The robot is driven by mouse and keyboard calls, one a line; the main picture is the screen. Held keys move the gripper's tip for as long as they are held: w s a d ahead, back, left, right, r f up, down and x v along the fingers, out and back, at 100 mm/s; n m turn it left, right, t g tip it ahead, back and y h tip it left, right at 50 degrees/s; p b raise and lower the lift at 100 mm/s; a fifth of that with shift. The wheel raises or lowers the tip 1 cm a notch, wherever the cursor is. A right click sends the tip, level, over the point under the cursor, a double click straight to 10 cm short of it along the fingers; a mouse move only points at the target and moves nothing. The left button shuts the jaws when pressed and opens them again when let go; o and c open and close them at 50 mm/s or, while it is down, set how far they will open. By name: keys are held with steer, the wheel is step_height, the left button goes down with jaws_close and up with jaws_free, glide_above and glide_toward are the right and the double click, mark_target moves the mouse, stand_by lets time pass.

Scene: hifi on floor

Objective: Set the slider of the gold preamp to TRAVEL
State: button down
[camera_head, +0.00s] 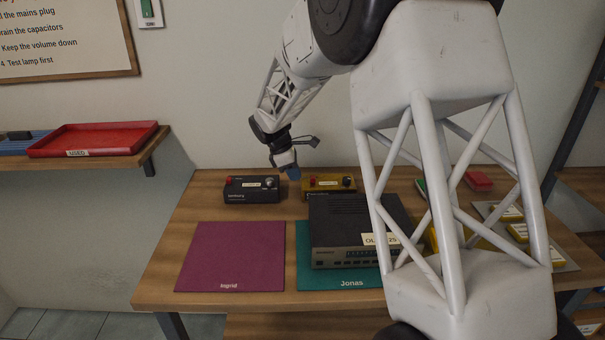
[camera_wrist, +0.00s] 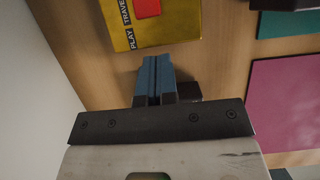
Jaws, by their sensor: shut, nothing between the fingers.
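The gold preamp (camera_head: 328,184) stands at the back of the table, behind the large black amplifier; its front is partly hidden. It has a red part on the left and a black knob on the right. In the wrist view the gold preamp (camera_wrist: 168,30) is cut off by the top edge. Its red slider cap (camera_wrist: 147,8) lies beside the word TRAVEL, with PLAY further down; its full position is cut off. My gripper (camera_head: 293,174) is shut and empty, between the gold and black preamps and above them. Its blue fingertips (camera_wrist: 153,65) point towards the gold preamp, apart from it.
A black preamp (camera_head: 250,194) stands left of the gold one. The black amplifier (camera_head: 340,225) sits on the teal Jonas mat (camera_head: 345,282). The purple Ingrid mat (camera_head: 232,255) is empty. A red USED tray (camera_head: 95,140) is on the left shelf. My arm hides part of the right side.

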steer(key=v, duration=1)
steer(key=shift+a, duration=0.25)
steer(key=shift+r, duration=0.1)
steer(key=s+d+r+m+y, duration=0.1)
steer(key=s+d+r+m, duration=0.2)
steer(key=s+d, duration=0.35)
steer(key=s+d+r+m+y, duration=0.1)
steer(key=s+d+r+m, duration=0.2)
steer(key=s, duration=0.7)
steer(key=s+d+r+m+y, duration=0.1)
steer(key=s+d+r+m, duration=0.15)
steer(key=s+d, duration=0.45)
steer(key=s+d+f+m+t, duration=0.1)
steer(key=s+d+f+m, duration=0.1)
steer(key=s, duration=0.7)
steer(key=s+d+f+m+y, duration=0.1)
steer(key=s+m, duration=0.3)
steer(key=s, duration=0.5)
steer(key=s+d+f+m+t, duration=0.1)
steer(key=s+d+f+m, duration=0.1)
steer(key=s, duration=0.6)
steer(key=shift+s+d+f+m+t, duration=0.3)
steer(key=shift+s+d+f+m, duration=0.1)
steer(key=shift+f+m, duration=0.45)
